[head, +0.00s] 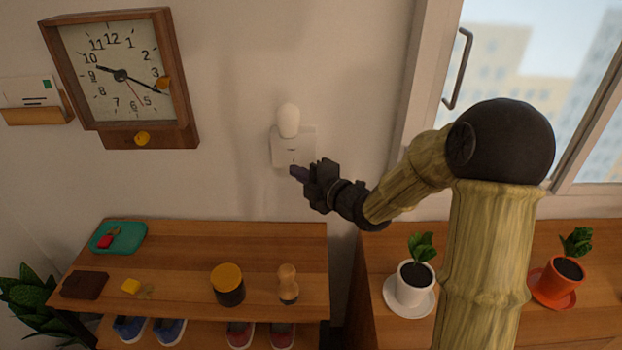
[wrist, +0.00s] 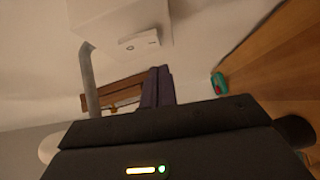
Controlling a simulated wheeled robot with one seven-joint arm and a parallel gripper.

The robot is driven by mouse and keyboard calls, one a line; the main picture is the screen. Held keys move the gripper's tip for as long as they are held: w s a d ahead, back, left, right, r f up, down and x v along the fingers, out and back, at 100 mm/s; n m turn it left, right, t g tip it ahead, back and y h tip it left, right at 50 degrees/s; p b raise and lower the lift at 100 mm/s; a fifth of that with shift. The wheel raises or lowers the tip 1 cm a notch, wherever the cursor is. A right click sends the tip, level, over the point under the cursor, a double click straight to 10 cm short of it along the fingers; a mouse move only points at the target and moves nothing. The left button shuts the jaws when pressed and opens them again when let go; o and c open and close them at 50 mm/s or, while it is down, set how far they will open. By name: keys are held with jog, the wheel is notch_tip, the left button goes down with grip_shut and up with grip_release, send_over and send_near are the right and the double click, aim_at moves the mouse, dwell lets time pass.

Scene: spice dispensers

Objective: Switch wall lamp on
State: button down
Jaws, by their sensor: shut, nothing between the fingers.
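The wall lamp is a white box (head: 293,150) on the wall with a rounded white bulb (head: 288,118) on top. The bulb looks pale, and I see no clear glow on the wall around it. My gripper (head: 297,174) is just below the box's lower edge in the head view; I cannot tell whether it touches. In the wrist view my dark fingers (wrist: 159,88) are together and empty. A white box (wrist: 115,20) fills the top there, with a small pale block (wrist: 139,42) bearing a dark mark beside the fingertips. I cannot make out the switch's position.
A wooden clock (head: 120,75) hangs left of the lamp. A wooden shelf (head: 190,250) below holds a teal tray (head: 118,238), a yellow-lidded jar (head: 228,285) and a wooden shaker (head: 288,284). Potted plants (head: 415,280) stand at right under the window. The wall around the lamp is bare.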

aim_at(290, 162)
jog(key=shift+w+d+f, duration=0.15)
jog(key=shift+w, duration=1.25)
jog(key=shift+f, duration=0.15)
jog(key=shift+w+f+b, duration=0.2)
jog(key=shift+b, duration=0.75)
jog(key=shift+r+p, duration=0.25)
jog(key=shift+p, duration=0.05)
jog(key=shift+f, duration=0.1)
